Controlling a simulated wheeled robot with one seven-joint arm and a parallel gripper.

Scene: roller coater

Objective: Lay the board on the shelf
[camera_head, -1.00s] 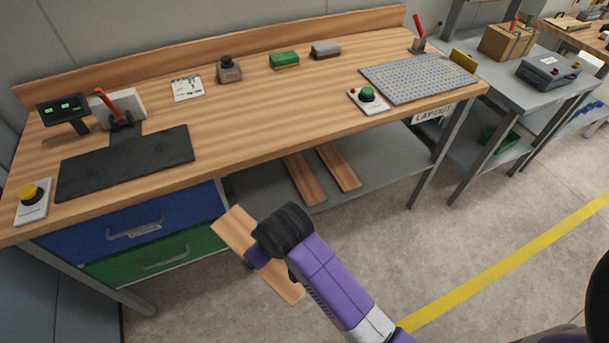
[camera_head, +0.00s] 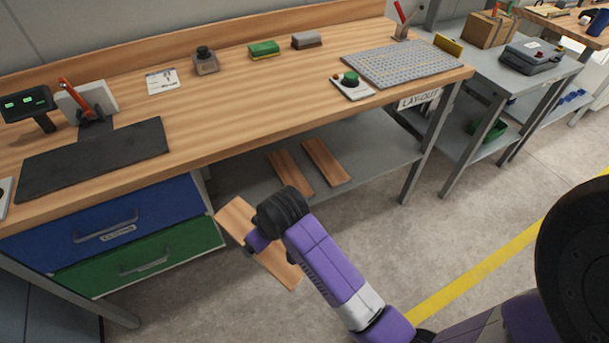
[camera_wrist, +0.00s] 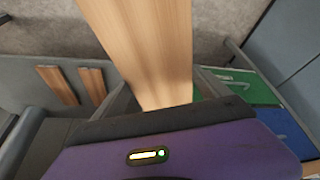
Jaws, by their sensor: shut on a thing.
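A light wooden board (camera_head: 277,265) is held by my gripper (camera_head: 250,248) in front of the workbench. The board also fills the upper middle of the wrist view (camera_wrist: 150,40). My gripper is shut on it; the fingertips are largely hidden in the head view. The grey lower shelf (camera_head: 375,146) under the bench top lies beyond and to the right of the board. Two other wooden boards, a left one (camera_head: 291,172) and a right one (camera_head: 326,162), lie side by side on that shelf. They also show at the left of the wrist view (camera_wrist: 58,85).
A blue drawer (camera_head: 70,228) and a green drawer (camera_head: 140,262) stand left of the shelf. The bench top (camera_head: 225,110) overhangs the shelf. A bench leg (camera_head: 425,150) bounds its right end. The shelf right of the two boards is clear.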

